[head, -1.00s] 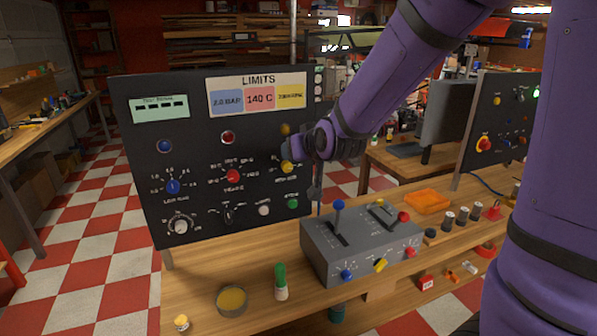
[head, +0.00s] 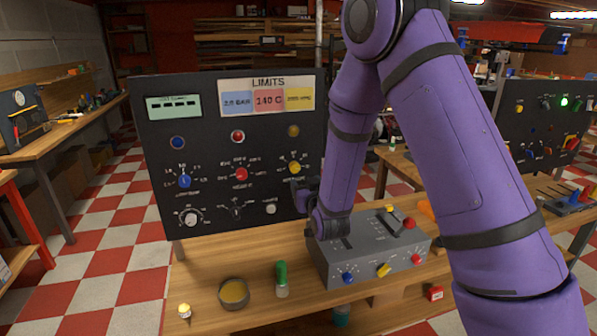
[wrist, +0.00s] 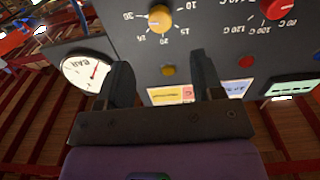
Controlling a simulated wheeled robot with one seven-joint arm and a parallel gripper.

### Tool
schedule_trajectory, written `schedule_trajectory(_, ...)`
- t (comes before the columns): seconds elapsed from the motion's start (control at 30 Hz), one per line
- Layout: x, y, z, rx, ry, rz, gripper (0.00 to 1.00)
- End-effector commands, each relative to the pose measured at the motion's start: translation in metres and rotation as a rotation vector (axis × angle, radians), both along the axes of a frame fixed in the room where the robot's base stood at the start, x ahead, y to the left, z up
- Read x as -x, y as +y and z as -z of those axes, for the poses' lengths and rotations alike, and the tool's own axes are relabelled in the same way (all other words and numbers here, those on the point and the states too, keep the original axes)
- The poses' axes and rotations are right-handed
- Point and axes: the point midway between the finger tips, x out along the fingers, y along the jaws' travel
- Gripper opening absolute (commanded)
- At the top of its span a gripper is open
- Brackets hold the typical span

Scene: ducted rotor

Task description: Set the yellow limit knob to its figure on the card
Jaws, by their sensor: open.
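The yellow limit knob (head: 295,167) is on the right of the black upright panel, below a dark yellow lamp (head: 293,131). The LIMITS card (head: 265,83) above has blue, red and yellow fields; the yellow field (head: 299,98) is too small to read surely. In the wrist view, which is upside down, the knob (wrist: 160,18) is at the top with a numbered scale around it; its pointer setting is unclear. My gripper (wrist: 163,78) is open and empty, its fingers apart from the knob. In the head view it is just below and right of the knob, partly hidden by my wrist.
Blue (head: 184,181) and red (head: 241,174) knobs sit left of the yellow one. A grey lever box (head: 375,262) stands on the bench close under my wrist. A round dial gauge (wrist: 88,72) shows in the wrist view. A green-capped bottle (head: 282,279) and tin (head: 233,292) stand in front.

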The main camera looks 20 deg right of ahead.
Motion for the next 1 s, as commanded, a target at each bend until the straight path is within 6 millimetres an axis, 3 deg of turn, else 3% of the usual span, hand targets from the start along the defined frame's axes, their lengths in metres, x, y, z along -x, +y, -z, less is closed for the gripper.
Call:
schedule_trajectory(0.5,-0.083,0.0,0.0,-0.001,0.0,0.0,0.61)
schedule_trajectory(0.7,-0.096,0.0,-0.001,-0.001,0.001,0.0,0.61)
schedule_trajectory(1.0,-0.098,0.0,-0.001,0.0,0.002,0.0,0.61)
